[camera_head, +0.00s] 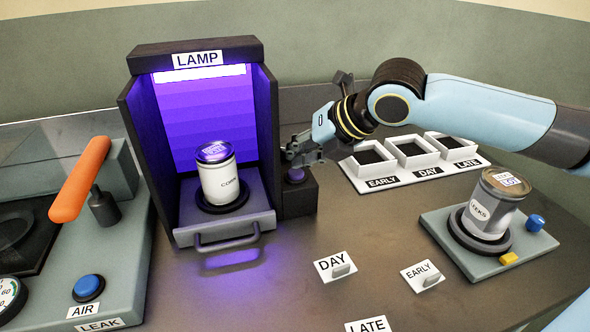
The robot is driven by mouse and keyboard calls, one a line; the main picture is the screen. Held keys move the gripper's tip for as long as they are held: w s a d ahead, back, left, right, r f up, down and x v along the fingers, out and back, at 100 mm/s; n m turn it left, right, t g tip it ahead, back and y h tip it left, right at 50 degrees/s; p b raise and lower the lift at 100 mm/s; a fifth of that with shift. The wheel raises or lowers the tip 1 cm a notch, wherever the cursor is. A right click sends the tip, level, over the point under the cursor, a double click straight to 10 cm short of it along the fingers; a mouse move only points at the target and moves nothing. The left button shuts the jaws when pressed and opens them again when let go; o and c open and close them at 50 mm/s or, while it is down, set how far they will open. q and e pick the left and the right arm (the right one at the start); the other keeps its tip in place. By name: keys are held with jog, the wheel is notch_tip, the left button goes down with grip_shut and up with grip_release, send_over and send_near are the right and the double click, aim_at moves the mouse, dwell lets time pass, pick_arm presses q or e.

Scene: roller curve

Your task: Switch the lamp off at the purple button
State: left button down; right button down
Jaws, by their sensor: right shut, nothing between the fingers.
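The lamp (196,53) is a dark open-fronted booth with a LAMP label, and its inside glows bright purple. A white can (219,180) with a purple-lit lid stands upright on a round dark base inside it. The purple button (296,174) sits on top of a small dark box (300,196) at the booth's right side. My right gripper (291,155) is shut and empty, its fingertips just above and behind the button in the picture. I cannot tell whether they touch it. My left gripper is not in view.
Three white trays (411,154) labelled EARLY, DAY and LATE stand right of the button. A jar (489,206) stands on a grey fixture at the right. The leak unit with an orange lever (80,180) is at the left. DAY, EARLY and LATE tags lie in front.

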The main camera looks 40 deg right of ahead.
aim_at(299, 170)
jog(key=shift+f+b, duration=0.5)
jog(key=shift+b, duration=0.05)
dwell(0.4)
jog(key=shift+r+p, duration=0.75)
jog(key=shift+r, duration=0.25)
notch_tip(299, 170, up, 6)
jog(key=p, duration=0.4)
jog(key=shift+s+f, duration=0.1)
